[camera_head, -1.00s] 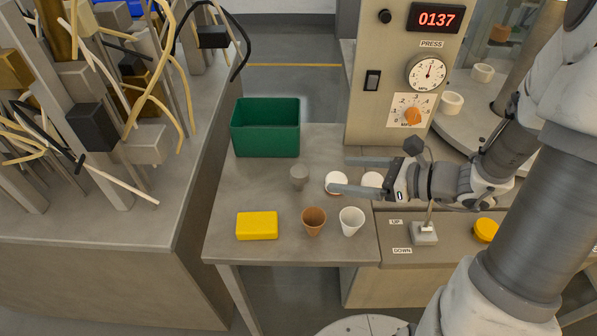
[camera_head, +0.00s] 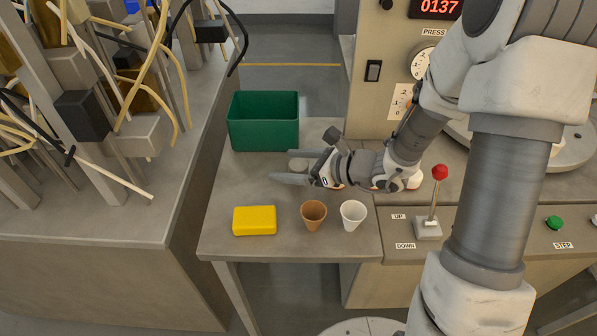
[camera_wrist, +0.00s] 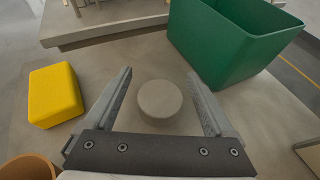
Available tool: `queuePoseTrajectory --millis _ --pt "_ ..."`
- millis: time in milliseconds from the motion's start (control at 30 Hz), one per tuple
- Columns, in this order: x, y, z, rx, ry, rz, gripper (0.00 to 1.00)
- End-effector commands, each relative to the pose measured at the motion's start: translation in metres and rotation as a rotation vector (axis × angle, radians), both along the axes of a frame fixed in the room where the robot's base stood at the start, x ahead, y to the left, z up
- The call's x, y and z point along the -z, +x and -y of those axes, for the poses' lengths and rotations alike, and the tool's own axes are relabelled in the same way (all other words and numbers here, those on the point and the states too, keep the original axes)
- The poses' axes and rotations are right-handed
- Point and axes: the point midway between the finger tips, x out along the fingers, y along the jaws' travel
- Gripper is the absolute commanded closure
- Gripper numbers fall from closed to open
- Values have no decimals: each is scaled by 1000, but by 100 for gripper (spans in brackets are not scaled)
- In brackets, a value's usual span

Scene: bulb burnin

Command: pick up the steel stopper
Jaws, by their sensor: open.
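The steel stopper (camera_wrist: 160,99) is a small grey round piece on the table, seen from above in the wrist view. It stands between the two open fingers of my gripper (camera_wrist: 165,92), with a gap on each side. In the head view the stopper (camera_head: 298,164) shows only partly, behind and between the fingers. My gripper (camera_head: 282,166) points left there, low over the table, open and empty. The wrist view does not show clearly how high the fingers are beside the stopper.
A green bin (camera_head: 263,122) stands just behind the stopper. A yellow block (camera_head: 255,220), a brown cup (camera_head: 313,214) and a white cup (camera_head: 353,214) stand along the front. The press housing (camera_head: 378,110) and a red-knobbed lever (camera_head: 436,190) are to the right.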

Motion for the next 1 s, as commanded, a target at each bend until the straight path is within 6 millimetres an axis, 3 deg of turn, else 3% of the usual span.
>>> queuePoseTrajectory --millis 267,767,1000 --pt "2 2 -4 0 -1 0 11" --pt "2 2 -4 1 -2 1 98" --pt "1 2 -4 1 -1 1 100"
